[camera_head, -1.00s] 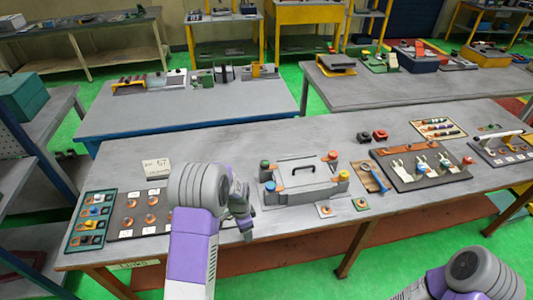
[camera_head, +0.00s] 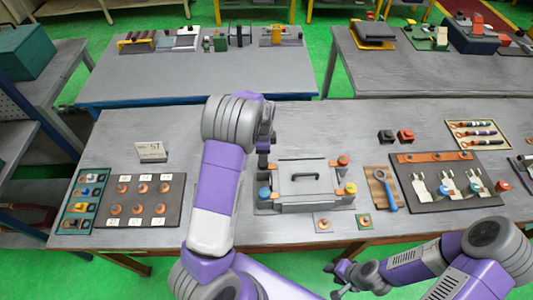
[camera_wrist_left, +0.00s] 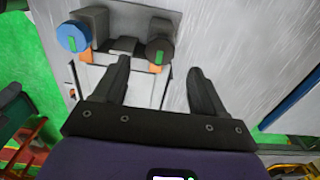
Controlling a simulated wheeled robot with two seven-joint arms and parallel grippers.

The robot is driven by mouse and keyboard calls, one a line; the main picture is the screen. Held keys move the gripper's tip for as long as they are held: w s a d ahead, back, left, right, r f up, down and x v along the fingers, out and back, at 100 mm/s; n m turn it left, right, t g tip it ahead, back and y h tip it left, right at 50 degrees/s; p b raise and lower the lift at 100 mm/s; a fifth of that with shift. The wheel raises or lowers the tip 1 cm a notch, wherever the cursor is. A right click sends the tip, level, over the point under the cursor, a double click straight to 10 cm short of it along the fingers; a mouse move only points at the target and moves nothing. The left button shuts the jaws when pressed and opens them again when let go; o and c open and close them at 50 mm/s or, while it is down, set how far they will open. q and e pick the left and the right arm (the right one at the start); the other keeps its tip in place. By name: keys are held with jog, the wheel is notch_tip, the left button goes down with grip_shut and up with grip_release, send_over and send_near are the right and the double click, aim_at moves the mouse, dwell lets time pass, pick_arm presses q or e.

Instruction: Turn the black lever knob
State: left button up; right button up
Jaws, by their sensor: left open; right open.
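The grey fixture box (camera_head: 310,181) with a black handle stands mid-table, with coloured knobs at its corners. In the left wrist view, a black knob (camera_wrist_left: 159,52) with a green mark sits on an orange post, beside a blue knob (camera_wrist_left: 73,36) with a green mark. My left gripper (camera_wrist_left: 158,66) is open. The black knob appears between and just beyond its fingertips, with no clear contact. In the head view my left gripper (camera_head: 264,152) is at the fixture's back left corner and mostly hides that knob. My right gripper (camera_head: 340,278) is open and empty in front of the table.
Red (camera_head: 343,160) and yellow (camera_head: 350,188) knobs are at the fixture's right corners. A blue-handled tool (camera_head: 386,191) and a dark tool board (camera_head: 450,180) lie to the right. A dark board with copper parts (camera_head: 140,200) lies left.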

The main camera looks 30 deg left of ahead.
pick_arm(q)
notch_tip(320, 180, down, 5)
jog(key=shift+f, duration=0.4)
jog(key=c, duration=1)
jog(key=shift+c, duration=0.2)
